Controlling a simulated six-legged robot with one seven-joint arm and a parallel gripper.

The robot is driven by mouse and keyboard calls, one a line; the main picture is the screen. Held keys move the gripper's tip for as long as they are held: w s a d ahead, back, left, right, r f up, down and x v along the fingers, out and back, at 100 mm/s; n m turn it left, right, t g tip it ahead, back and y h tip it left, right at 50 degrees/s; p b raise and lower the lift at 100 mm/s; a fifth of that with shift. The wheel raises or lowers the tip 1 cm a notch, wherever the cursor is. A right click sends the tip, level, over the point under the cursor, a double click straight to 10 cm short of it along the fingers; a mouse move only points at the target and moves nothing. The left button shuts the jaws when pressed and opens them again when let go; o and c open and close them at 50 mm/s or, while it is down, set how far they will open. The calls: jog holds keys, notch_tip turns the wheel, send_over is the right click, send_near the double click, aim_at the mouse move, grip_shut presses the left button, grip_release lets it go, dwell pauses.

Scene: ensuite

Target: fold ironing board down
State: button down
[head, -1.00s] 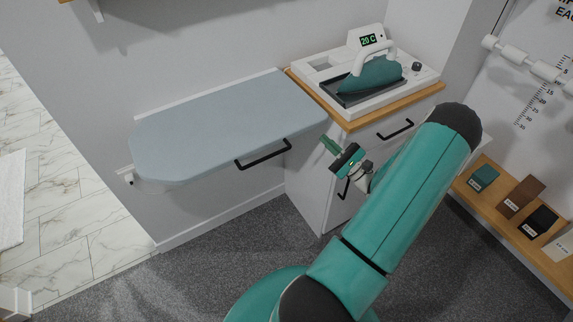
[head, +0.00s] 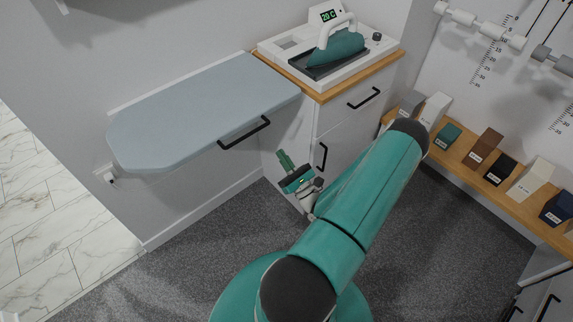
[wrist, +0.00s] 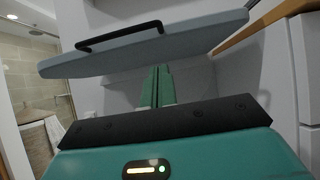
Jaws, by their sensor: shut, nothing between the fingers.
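The ironing board (head: 195,112) is a pale blue-grey panel standing out level from the wall. A black bar handle (head: 244,132) is on its front edge. In the wrist view the board (wrist: 195,38) is seen from low down, with its handle (wrist: 118,36) at the upper left. My gripper (head: 283,158) is shut and empty, below and to the right of the handle, in front of the cabinet. In the wrist view its green fingers (wrist: 156,85) are together and point toward the space under the board, apart from the handle.
A white cabinet (head: 335,128) with black handles stands right of the board. A teal iron (head: 335,50) rests in a white tray (head: 291,75) on its wooden top. A wooden shelf (head: 470,172) with several coloured blocks runs along the right wall. Grey carpet below is clear.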

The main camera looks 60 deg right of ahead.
jog(key=w+d+r, duration=0.1)
jog(key=w+r, duration=0.3)
jog(key=r, duration=0.2)
jog(key=shift+w+d+r, duration=0.25)
jog(key=shift+w+r, duration=0.1)
jog(key=shift+d+r, duration=0.1)
